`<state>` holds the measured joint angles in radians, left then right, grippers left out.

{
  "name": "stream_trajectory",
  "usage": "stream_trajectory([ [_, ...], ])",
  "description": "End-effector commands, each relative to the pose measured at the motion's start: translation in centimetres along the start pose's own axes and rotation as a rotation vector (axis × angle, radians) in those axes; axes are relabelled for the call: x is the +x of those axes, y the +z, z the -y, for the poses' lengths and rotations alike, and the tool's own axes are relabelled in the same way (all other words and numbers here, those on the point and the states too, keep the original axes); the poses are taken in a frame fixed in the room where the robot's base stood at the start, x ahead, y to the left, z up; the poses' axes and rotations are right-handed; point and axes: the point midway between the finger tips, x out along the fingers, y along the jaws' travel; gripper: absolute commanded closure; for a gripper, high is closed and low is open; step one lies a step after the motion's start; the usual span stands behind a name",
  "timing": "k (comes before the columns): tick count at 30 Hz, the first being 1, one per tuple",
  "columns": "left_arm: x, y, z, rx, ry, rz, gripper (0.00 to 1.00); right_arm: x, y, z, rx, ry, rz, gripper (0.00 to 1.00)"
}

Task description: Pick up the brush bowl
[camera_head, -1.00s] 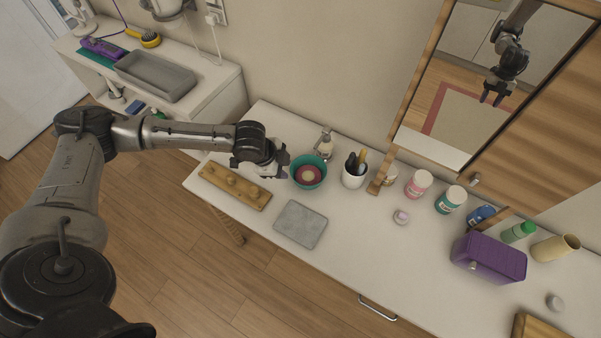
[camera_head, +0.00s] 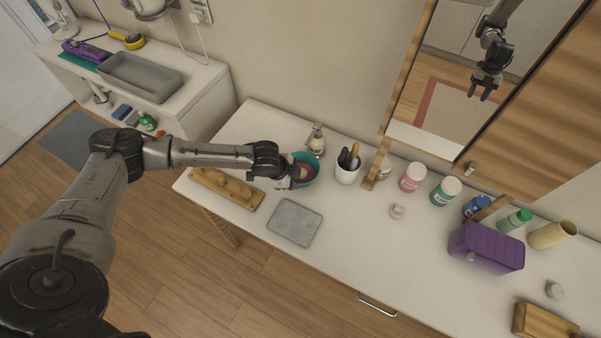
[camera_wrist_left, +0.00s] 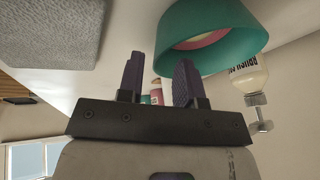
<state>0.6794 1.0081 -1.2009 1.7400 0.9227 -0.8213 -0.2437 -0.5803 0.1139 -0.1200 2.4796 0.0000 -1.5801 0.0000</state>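The brush bowl is a teal bowl (camera_head: 311,160) with a pink inside, on the white counter in the head view. My left gripper (camera_head: 296,181) is at its near left side and covers part of it. In the left wrist view the teal bowl (camera_wrist_left: 215,32) fills the upper right. My left gripper (camera_wrist_left: 158,82) is open there, its two dark fingers apart. The bowl's edge shows in the gap between the fingers, and the right finger overlaps its rim in the picture. I cannot tell whether they touch. My right gripper is not seen directly.
A soap bottle (camera_head: 316,138) stands just behind the bowl, and a white cup with brushes (camera_head: 347,170) to its right. A wooden peg board (camera_head: 226,188) lies to the left, a grey tray (camera_head: 295,222) in front. A purple box (camera_head: 486,248) stands far right.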

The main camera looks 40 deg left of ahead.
Motion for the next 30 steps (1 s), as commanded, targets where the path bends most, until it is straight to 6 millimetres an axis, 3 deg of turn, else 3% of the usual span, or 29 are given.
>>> stream_trajectory([
  [6,2.4,0.0,-0.1,0.000,-0.001,0.000,0.67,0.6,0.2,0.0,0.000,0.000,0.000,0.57],
  [16,2.7,0.0,-0.1,0.001,-0.001,0.000,0.67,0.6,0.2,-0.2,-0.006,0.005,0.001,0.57],
  [26,2.7,0.0,-0.1,0.000,-0.001,0.000,0.99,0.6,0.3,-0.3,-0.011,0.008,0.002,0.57],
  [30,2.7,0.0,-0.1,0.000,-0.001,0.001,1.00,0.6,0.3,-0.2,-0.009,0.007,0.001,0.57],
])
